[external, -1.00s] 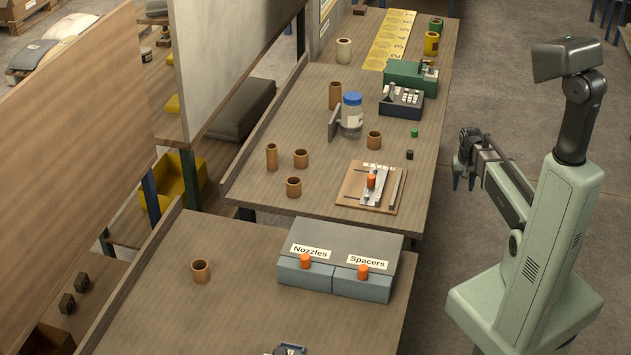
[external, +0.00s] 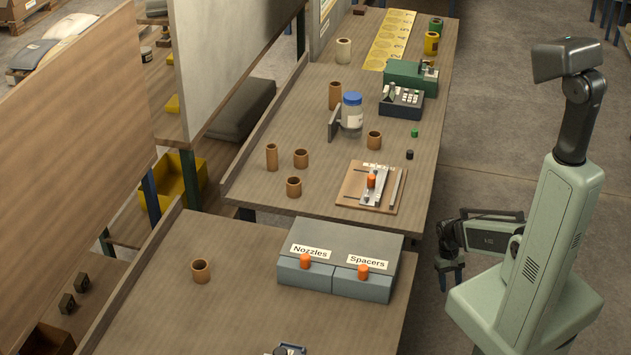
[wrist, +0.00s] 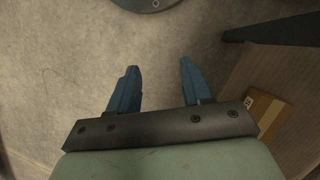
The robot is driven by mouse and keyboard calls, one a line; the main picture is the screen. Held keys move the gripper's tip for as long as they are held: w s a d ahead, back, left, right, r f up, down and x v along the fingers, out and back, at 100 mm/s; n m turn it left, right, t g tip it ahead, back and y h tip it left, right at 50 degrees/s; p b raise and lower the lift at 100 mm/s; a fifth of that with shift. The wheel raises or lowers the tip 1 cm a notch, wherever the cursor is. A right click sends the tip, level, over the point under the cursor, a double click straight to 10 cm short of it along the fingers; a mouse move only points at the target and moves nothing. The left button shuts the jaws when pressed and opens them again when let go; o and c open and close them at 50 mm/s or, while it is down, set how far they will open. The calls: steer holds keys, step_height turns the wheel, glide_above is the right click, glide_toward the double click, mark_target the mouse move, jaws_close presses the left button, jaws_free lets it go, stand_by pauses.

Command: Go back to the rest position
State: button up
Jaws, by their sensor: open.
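My gripper (external: 451,276) hangs beside my column in the external view, off the right edge of the tables and over the floor. In the wrist view its two blue fingers (wrist: 158,88) are apart with nothing between them, and bare floor shows below. The gripper touches no object.
The near table (external: 235,262) holds a grey two-drawer box (external: 340,256) labelled Nozzles and Spacers. The far table (external: 320,215) holds a board with an orange-knobbed fixture (external: 371,187), a blue-lidded jar (external: 352,115) and several brown cups. The floor (external: 480,130) to the right is clear.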

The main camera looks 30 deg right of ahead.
steer(key=s+a+f+n+g, duration=0.1)
steer(key=s+a+f, duration=0.1)
steer(key=s, duration=0.5)
steer(key=s+a+f+n+g, duration=0.1)
steer(key=s+a+f+n, duration=0.1)
steer(key=s+a, duration=0.3)
steer(key=s+f, duration=0.1)
steer(key=s, duration=0.1)
steer(key=shift+s, duration=0.35)
steer(key=shift+a, duration=0.1)
